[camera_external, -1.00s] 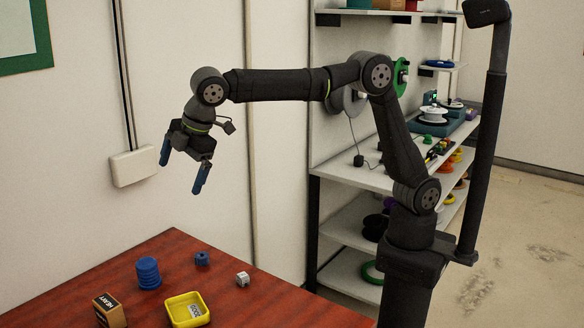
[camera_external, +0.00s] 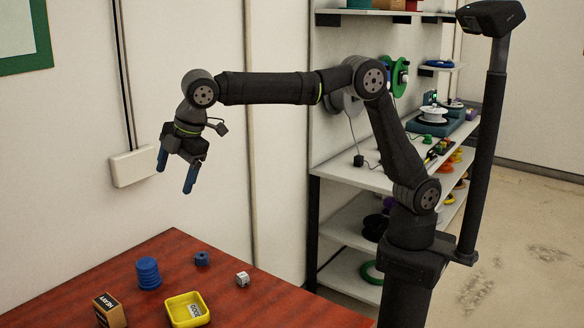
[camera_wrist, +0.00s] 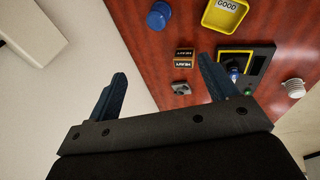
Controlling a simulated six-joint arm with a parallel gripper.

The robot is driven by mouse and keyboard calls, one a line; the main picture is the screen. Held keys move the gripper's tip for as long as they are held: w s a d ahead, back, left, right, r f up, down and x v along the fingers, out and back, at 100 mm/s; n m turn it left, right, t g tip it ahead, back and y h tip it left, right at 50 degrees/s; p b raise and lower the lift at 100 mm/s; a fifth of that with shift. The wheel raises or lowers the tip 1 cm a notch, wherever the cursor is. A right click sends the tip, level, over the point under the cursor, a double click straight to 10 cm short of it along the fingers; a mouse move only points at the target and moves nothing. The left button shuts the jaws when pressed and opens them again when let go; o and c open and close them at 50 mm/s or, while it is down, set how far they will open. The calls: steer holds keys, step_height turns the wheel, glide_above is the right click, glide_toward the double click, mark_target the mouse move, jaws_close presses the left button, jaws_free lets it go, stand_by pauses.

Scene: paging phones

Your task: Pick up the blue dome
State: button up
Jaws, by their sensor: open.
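A blue ribbed, round-topped piece (camera_external: 148,273) stands upright on the red table near the yellow tray. It also shows at the top of the wrist view (camera_wrist: 159,15). A second blue piece (camera_wrist: 233,72) sits in a dark, yellow-edged holder in the wrist view; its shape is unclear. I cannot tell for certain which is the blue dome. My gripper (camera_external: 176,171) is open and empty, high above the table. Its two blue fingers also show in the wrist view (camera_wrist: 161,68).
A yellow tray (camera_external: 206,307) with a GOOD label is right of a box marked HEAVY (camera_external: 110,311). A small pale block (camera_external: 242,279) is near the table edge. The wrist view also shows a grey piece (camera_wrist: 182,88) and a white ribbed piece (camera_wrist: 294,88). Loaded shelves stand behind my arm.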

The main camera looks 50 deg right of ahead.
steer(key=w+a+f+g, duration=0.2)
steer(key=w+a+f, duration=0.2)
steer(key=w+f, duration=0.25)
steer(key=n+g, duration=0.2)
glide_toward(146, 261)
steer(key=shift+h, duration=0.4)
steer(key=f, duration=0.2)
steer(key=a+f, duration=0.1)
steer(key=f, duration=0.1)
steer(key=a+f, duration=0.1)
steer(key=f, duration=0.2)
steer(key=shift+s+f, duration=0.1)
steer(key=shift+s, duration=0.1)
steer(key=shift+a+f, duration=0.15)
steer(key=shift+f, duration=2.5)
steer(key=c, duration=1.1)
